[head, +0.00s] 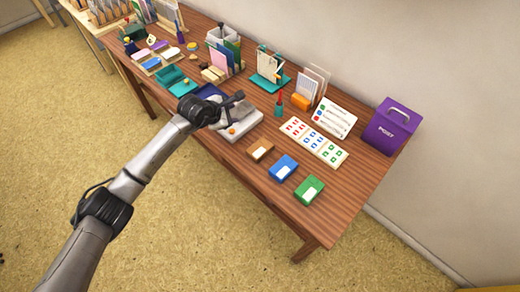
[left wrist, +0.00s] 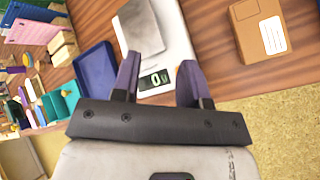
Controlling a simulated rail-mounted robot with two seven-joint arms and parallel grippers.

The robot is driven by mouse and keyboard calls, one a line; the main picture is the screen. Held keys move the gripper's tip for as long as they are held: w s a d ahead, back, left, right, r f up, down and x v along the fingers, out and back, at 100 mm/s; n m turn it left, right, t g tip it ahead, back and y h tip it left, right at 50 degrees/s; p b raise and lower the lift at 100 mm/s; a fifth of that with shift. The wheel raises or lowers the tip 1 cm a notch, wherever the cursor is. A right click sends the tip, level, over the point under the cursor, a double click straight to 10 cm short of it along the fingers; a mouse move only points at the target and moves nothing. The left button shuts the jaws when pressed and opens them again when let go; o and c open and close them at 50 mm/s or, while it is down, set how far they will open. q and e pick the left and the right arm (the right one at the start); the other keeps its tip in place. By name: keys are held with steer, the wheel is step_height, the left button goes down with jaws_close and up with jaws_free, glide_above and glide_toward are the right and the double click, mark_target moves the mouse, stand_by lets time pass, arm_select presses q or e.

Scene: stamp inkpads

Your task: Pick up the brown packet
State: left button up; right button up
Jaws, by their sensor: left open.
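The brown packet (head: 260,150) lies flat on the wooden table near its front edge, left of a blue packet (head: 283,167) and a green packet (head: 309,190). In the left wrist view the brown packet (left wrist: 260,28) is at the upper right, with a white label on its top. My left gripper (head: 236,100) is over the scale (head: 240,124), to the left of the brown packet and apart from it. In the left wrist view its two fingers (left wrist: 158,82) are spread with nothing between them. My right gripper is not in view.
The scale (left wrist: 172,40) shows its display between my fingers. A dark blue tray (left wrist: 96,76) lies beside it. Bare table lies around the three packets.

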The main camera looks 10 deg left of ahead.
arm_select(q)
steer(key=o, duration=1.1)
steer(key=shift+r, duration=0.1)
